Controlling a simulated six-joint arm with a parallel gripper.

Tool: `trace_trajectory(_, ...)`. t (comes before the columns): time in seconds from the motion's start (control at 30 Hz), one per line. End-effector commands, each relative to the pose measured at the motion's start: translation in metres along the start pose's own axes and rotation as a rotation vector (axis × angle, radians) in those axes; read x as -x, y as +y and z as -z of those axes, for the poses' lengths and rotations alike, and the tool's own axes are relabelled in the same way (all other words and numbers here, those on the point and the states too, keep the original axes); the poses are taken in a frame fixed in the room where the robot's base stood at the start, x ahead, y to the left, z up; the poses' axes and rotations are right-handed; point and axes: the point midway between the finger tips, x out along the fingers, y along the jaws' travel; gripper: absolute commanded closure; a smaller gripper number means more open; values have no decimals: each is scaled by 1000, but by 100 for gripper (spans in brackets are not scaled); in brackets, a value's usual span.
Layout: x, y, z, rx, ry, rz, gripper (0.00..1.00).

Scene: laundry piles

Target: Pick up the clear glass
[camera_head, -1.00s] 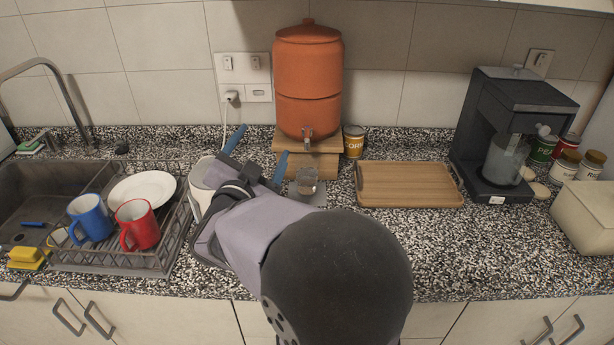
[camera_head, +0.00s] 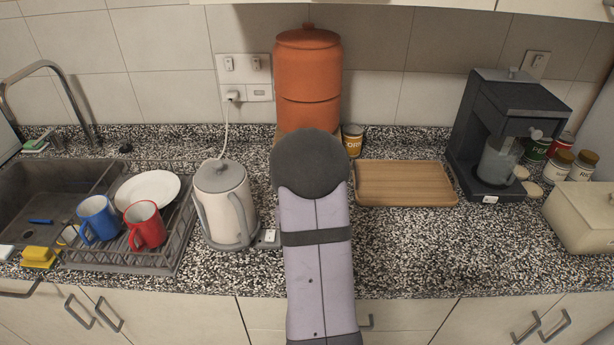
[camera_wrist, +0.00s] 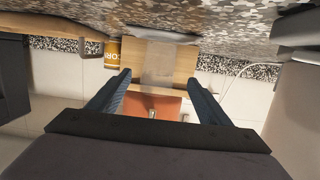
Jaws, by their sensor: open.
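The clear glass (camera_wrist: 158,65) shows faintly in the wrist view, which is upside down. It appears in front of the wooden stand (camera_wrist: 182,62) of the dispenser, in line with the gap between my fingers. My gripper (camera_wrist: 159,78) is open, with one dark blue finger to each side of the glass in the picture. I cannot tell whether the fingers reach around it. In the head view my arm hides the glass, the gripper and most of the stand.
The orange dispenser (camera_head: 308,75) stands behind my arm. A white kettle (camera_head: 225,205) stands close on the left. A corn can (camera_head: 352,140) and a wooden board (camera_head: 405,183) are on the right, then a coffee machine (camera_head: 500,130). Counter in front of the board is clear.

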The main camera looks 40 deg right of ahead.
Motion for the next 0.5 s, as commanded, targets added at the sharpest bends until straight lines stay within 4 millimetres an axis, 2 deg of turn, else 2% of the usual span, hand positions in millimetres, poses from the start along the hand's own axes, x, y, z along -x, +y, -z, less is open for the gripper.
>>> trace_trajectory(0.23,-17,0,1,0,0,-1,28)
trace_trajectory(0.5,-23,1,2,-1,0,-1,28)
